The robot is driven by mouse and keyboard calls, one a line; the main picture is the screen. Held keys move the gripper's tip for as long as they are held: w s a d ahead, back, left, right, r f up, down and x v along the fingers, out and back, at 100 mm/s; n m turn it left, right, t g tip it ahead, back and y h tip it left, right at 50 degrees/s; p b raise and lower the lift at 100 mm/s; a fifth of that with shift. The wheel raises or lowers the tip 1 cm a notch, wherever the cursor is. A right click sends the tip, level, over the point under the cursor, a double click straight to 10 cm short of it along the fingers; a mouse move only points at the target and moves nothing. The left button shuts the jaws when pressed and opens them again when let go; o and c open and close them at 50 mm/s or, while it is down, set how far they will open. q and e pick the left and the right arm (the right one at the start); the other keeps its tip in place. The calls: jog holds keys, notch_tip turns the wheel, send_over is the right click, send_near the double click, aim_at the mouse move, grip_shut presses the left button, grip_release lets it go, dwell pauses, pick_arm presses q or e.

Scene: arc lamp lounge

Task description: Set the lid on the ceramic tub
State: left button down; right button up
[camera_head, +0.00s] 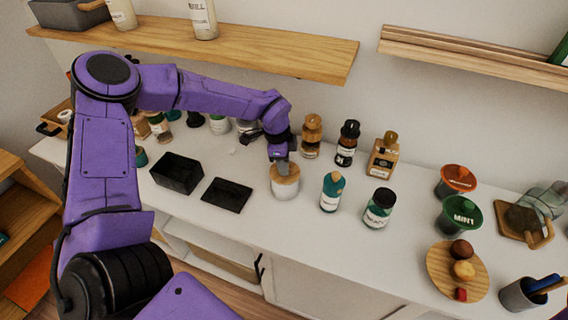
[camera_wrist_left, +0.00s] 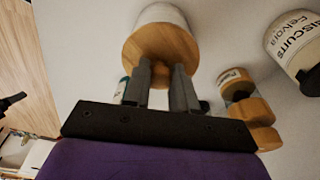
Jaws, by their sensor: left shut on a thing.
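The white ceramic tub (camera_head: 286,192) stands on the white counter near the middle of the head view. The round wooden lid (camera_head: 288,180) is at its top, with no clear gap between them; I cannot tell if it is fully seated. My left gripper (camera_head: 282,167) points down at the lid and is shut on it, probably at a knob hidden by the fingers. In the left wrist view the lid (camera_wrist_left: 160,50) is in front of the fingers of the gripper (camera_wrist_left: 162,72), and the tub (camera_wrist_left: 163,13) shows white beyond it. My right gripper is not in view.
A black box (camera_head: 177,172) and a flat black tray (camera_head: 227,195) lie to the left. A teal bottle (camera_head: 331,192) and a green jar (camera_head: 379,208) stand close on the right. Several bottles line the wall behind. A wooden shelf (camera_head: 250,45) hangs above.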

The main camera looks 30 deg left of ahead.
pick_arm(q)
jog(key=shift+c, duration=1.7)
grip_release()
jog(key=shift+r+p, duration=2.25)
jog(key=shift+r, duration=1.25)
jog(key=shift+c, duration=0.3)
grip_shut()
jog(key=shift+f, duration=0.2)
